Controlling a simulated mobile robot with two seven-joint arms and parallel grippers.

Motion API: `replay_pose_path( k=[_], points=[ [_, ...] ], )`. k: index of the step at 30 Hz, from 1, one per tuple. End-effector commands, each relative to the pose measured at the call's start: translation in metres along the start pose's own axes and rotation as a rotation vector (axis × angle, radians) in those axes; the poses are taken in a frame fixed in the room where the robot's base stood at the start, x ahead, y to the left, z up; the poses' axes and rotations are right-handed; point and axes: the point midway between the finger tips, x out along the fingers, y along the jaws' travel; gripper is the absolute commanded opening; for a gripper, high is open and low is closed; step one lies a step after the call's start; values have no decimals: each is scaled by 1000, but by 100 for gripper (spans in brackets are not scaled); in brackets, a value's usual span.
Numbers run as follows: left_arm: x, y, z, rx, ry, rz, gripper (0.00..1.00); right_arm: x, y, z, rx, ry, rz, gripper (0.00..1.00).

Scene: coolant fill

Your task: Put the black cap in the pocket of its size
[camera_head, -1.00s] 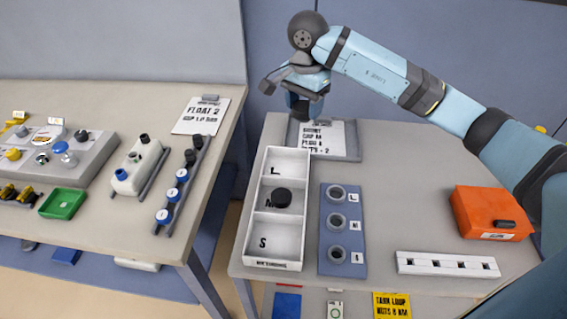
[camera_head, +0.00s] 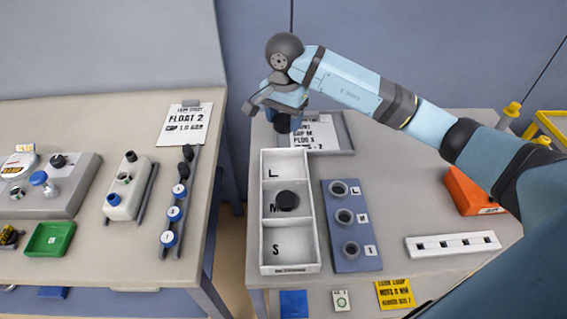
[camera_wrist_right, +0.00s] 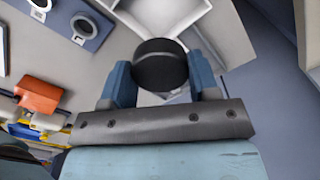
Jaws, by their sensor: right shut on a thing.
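My right gripper (camera_head: 283,113) is shut on a black cap (camera_wrist_right: 158,63), whose round side shows between the two blue fingers in the right wrist view. In the head view it hangs over the back edge of the right table, behind the white tray (camera_head: 309,230). The tray has three pockets marked L, M and S. Another black cap (camera_head: 287,200) rests in the M pocket; the L and S pockets look empty. A blue gauge block (camera_head: 340,262) with three grey rings marked with letters stands right of the tray. My left gripper is not in view.
A clipboard (camera_head: 345,140) lies behind the tray. An orange box (camera_head: 470,192) and a white strip with square holes (camera_head: 452,245) lie to the right. A gap separates the left table (camera_head: 120,110), with a green tray (camera_head: 50,239) and several fittings.

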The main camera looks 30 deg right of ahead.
Motion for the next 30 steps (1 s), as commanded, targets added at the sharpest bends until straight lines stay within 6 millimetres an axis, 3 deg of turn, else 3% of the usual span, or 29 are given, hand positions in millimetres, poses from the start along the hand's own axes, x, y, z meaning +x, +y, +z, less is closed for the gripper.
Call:
replay_pose_path(
  k=[6,12,20,27,30],
  points=[
    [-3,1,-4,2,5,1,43,61,1,1,1,-4,4,29],
    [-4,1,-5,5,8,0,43,100,1,1,0,-1,2,29],
    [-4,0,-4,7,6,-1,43,120,0,1,0,-2,0,29],
    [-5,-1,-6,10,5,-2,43,153,0,1,-1,-2,0,29],
    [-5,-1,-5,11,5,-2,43,154,0,0,-1,0,-2,29]
  ],
)
